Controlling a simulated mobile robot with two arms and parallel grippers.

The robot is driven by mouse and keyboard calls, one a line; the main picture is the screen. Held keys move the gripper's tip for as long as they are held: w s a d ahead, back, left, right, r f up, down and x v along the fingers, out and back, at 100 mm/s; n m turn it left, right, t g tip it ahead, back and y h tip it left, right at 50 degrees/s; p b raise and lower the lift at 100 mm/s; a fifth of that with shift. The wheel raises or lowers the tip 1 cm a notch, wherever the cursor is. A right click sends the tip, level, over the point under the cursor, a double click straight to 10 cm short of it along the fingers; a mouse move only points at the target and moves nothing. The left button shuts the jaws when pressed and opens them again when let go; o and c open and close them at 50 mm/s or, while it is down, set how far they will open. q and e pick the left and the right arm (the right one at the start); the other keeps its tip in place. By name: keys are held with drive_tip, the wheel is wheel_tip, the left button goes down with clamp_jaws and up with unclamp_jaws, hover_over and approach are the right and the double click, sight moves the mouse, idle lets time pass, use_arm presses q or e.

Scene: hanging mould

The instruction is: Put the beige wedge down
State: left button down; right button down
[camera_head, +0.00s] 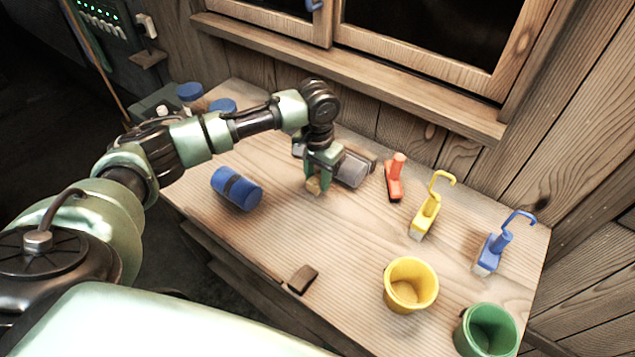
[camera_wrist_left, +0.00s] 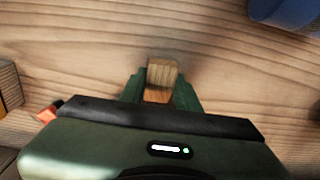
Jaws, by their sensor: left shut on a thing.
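The beige wedge (camera_head: 313,186) is a small light-wood block between the fingertips of my left gripper (camera_head: 314,183), over the back middle of the wooden table (camera_head: 330,245). In the left wrist view the wedge (camera_wrist_left: 162,74) shows between the two green fingers of the left gripper (camera_wrist_left: 161,88), which is shut on it. The wedge is low over the table top; I cannot tell whether it touches it. My right gripper is not in view.
A blue cylinder (camera_head: 236,188) lies to the left of the gripper. A dark brown block (camera_head: 302,279) lies near the front edge. The table's middle is clear.

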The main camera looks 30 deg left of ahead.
sight(318, 179)
use_arm(q)
drive_tip(key=shift+f, duration=1.45)
drive_tip(key=shift+f, duration=0.1)
drive_tip(key=c, duration=1.1)
unclamp_jaws()
drive_tip(key=shift+o, duration=0.4)
wheel_tip(318, 179, up, 11)
drive_tip(key=shift+r+b, duration=0.1)
drive_tip(key=shift+b, duration=0.7)
drive_tip(key=shift+r, duration=0.55)
